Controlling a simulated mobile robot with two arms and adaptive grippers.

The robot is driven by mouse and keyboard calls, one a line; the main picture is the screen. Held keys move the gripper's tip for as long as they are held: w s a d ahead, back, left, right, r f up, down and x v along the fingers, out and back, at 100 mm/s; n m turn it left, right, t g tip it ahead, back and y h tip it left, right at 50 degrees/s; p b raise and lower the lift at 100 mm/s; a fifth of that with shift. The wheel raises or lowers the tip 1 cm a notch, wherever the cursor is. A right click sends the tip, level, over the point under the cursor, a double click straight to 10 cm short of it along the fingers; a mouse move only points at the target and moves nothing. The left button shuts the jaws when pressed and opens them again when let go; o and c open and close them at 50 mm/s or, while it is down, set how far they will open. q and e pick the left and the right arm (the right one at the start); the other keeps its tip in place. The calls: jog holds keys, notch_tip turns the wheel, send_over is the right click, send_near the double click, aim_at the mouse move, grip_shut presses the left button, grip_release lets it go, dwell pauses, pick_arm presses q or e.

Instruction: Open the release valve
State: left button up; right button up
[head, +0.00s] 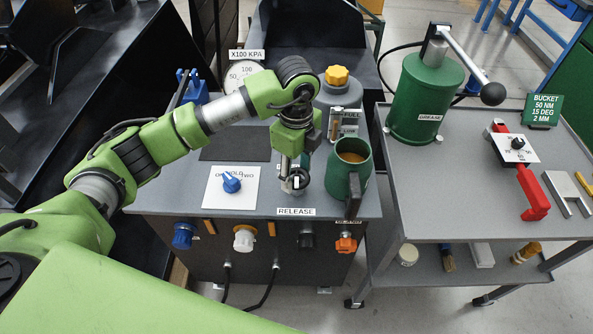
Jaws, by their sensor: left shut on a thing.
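The release valve (296,184) is a small dark round fitting with a pale mark on the grey bench top. It sits just behind the white RELEASE label (296,211). My left gripper (291,174) reaches down from above and is shut on the valve. The fingers and wrist hide much of the valve, so how far it is turned cannot be told. My right gripper is not in view.
A dark green jug (348,172) stands close to the right of the left gripper. A grey container with a yellow cap (337,76) is behind it. A blue knob (231,183) on a white plate is to the left. A green grease bucket (425,95) stands on the right cart.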

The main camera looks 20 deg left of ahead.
aim_at(296, 175)
pick_arm(q)
jog(key=shift+w+r, duration=0.1)
jog(key=shift+w, duration=0.05)
jog(key=o, duration=1.1)
notch_tip(296, 175, up, 12)
jog(key=shift+f, duration=0.1)
